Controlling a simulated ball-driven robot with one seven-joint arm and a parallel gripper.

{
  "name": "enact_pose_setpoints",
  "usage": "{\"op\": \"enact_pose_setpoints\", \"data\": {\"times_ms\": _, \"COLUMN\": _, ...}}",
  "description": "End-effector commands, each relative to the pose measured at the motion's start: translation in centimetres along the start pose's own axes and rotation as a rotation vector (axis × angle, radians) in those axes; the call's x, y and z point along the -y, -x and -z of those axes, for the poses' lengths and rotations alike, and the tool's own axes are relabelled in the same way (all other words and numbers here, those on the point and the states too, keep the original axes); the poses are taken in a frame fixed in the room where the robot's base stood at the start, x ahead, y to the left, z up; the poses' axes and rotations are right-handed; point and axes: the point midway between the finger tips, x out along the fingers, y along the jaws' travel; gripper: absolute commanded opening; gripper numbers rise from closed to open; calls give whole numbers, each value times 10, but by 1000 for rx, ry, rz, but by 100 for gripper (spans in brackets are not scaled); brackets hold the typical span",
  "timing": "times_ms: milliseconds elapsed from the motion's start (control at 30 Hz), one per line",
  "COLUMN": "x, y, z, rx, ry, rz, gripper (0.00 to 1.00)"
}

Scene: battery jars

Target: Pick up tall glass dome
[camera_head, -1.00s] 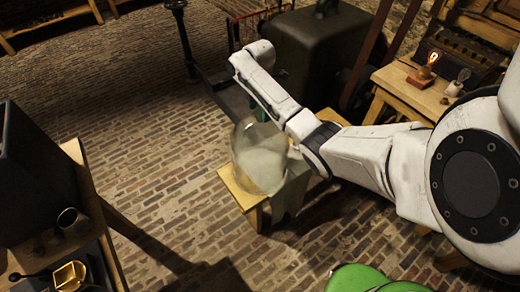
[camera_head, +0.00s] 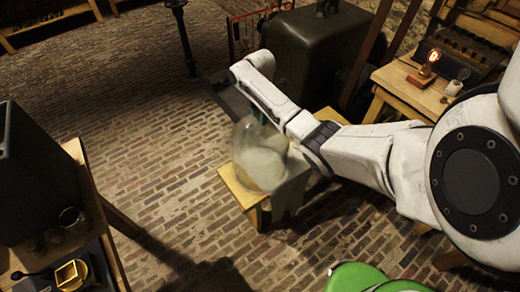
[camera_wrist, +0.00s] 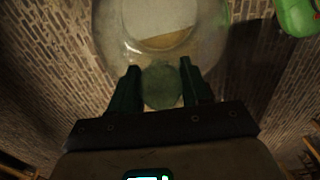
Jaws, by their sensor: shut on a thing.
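The tall glass dome (camera_head: 260,158) is clear and rounded, and appears at a small wooden stool (camera_head: 243,190) in the head view. I cannot tell whether its lower rim touches the stool top. In the wrist view the dome (camera_wrist: 160,35) fills the top middle, beyond the fingertips. My gripper (camera_wrist: 160,80) has its two dark green fingers on either side of a round greenish knob, closed on this part of the dome. In the head view my gripper (camera_head: 262,113) is small and partly hidden at the dome's top.
A large dark green case (camera_head: 315,50) stands behind my arm. A table with a lit bulb (camera_head: 425,68) is at right. A dark cabinet (camera_head: 35,175) and a bench with a small jar (camera_head: 70,219) are at left. Green rounded furniture (camera_head: 360,279) is at the bottom. Brick floor is open left of the stool.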

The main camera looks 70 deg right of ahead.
Motion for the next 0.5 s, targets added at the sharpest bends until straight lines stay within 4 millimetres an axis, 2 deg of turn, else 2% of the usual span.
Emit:
{"op": "enact_pose_setpoints", "data": {"times_ms": 33, "x": 0, "y": 0, "z": 0, "rx": -1, "ry": -1, "rz": -1, "gripper": 24}}
{"op": "enact_pose_setpoints", "data": {"times_ms": 300, "x": 0, "y": -1, "z": 0, "rx": -1, "ry": -1, "rz": -1, "gripper": 0}}
{"op": "enact_pose_setpoints", "data": {"times_ms": 500, "x": 0, "y": -1, "z": 0, "rx": -1, "ry": -1, "rz": -1, "gripper": 0}}
